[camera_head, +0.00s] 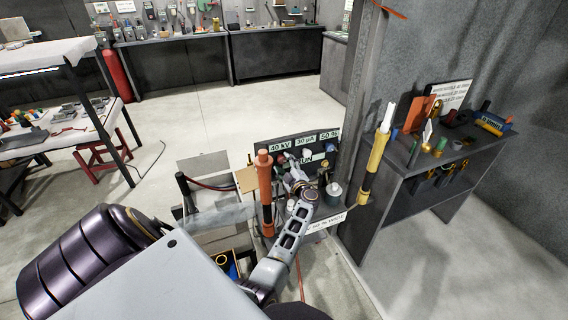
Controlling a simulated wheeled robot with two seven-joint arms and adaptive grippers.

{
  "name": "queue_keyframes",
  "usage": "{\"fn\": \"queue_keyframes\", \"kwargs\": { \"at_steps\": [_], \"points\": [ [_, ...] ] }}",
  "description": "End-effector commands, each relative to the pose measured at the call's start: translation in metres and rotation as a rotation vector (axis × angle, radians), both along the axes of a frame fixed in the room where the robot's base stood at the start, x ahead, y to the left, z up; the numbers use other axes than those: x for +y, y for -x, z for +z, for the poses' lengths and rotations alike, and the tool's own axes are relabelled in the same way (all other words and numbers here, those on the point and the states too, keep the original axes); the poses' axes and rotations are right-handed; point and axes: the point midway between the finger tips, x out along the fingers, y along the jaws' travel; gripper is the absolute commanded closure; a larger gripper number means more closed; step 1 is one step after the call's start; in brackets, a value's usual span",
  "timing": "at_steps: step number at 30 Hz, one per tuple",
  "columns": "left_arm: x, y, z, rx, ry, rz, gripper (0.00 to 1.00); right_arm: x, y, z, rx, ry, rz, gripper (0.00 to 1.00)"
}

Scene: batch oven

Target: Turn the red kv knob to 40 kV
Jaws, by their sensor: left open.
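A dark control panel (262,147) stands in the middle of the view, with the labels "40 kV", "30 µA" and "50 %" along its top. A small red knob (281,158) shows under the "40 kV" label (280,147), partly covered by my gripper. Its pointer and setting are too small to read. My left gripper (291,166) is open right in front of the panel, with its fingertips close to the red knob. I cannot tell whether they touch it. My own wrist and forearm hide the lower part of the panel. My right gripper is not in view.
An orange post (265,185) stands left of my wrist, and a yellow post (375,165) stands to the right. A blue knob (333,161) sits at the panel's right. A grey workbench (425,182) with tools is at the right wall. Open floor lies behind.

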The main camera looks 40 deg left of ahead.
Motion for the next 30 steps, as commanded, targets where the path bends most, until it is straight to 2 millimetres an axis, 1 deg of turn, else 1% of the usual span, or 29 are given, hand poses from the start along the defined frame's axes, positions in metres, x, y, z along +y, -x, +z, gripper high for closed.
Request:
{"fn": "queue_keyframes", "kwargs": {
  "at_steps": [6,15,18,22,30],
  "points": [
    [-0.021,0.01,-0.001,0.0,0.002,0.0,0.42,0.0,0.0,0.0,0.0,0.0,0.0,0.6],
    [-0.047,0.023,-0.003,0.002,0.006,-0.003,0.42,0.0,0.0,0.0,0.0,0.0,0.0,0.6],
    [-0.053,0.025,-0.004,0.004,0.005,-0.005,0.42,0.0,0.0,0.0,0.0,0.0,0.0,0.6],
    [-0.056,0.026,-0.003,0.004,0.005,-0.007,0.42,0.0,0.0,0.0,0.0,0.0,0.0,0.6],
    [-0.057,0.027,-0.003,0.004,0.005,-0.007,0.42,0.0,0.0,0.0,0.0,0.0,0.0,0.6]
  ]
}}
